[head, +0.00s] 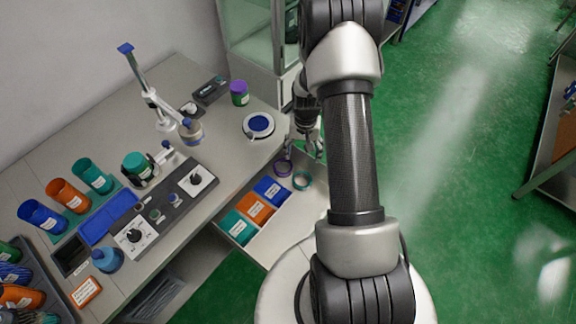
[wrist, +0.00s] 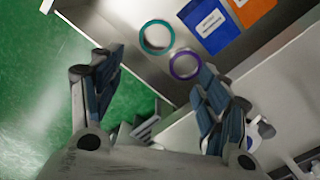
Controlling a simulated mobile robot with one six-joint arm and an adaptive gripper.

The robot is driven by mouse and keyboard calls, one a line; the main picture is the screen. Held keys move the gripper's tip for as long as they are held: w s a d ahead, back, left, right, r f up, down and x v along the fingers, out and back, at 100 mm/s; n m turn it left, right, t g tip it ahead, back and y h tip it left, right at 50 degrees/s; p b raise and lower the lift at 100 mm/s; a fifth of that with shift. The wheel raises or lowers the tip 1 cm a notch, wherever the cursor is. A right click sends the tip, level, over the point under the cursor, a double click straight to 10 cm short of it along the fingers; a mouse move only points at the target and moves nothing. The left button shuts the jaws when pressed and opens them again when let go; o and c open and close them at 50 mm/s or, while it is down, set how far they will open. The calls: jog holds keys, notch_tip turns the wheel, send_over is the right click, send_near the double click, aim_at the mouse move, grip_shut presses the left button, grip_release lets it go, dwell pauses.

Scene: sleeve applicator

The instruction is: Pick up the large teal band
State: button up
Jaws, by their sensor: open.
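In the wrist view the teal band (wrist: 143,38) lies ahead of the fingers, near the top centre. My gripper (head: 305,149) is open and empty, above and behind the band in the head view. In the wrist view its fingers (wrist: 155,68) are spread wide, with the band beyond their tips and not between them.
A slightly smaller purple band (wrist: 171,67) lies close beside the teal one, near the right finger. A round white device (head: 258,125) with a blue centre stands on the bench above.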

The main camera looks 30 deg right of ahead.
aim_at(302, 184)
jog(key=f+b, duration=0.2)
jog(key=f, duration=0.7)
jog(key=f+b, duration=0.3)
jog(key=f, duration=0.7)
jog(key=shift+s+d+b, duration=0.1)
jog(key=shift+d+b, duration=0.1)
jog(key=shift+b, duration=0.1)
jog(key=shift+c, duration=0.3)
jog(key=shift+c, duration=1.2)
jog(key=shift+r, duration=0.1)
notch_tip(302, 184, up, 20)
jog(key=p, duration=0.5)
jog(key=shift+p, duration=0.3)
jog(key=shift+r+p, duration=0.55)
jog(key=shift+r, duration=0.4)
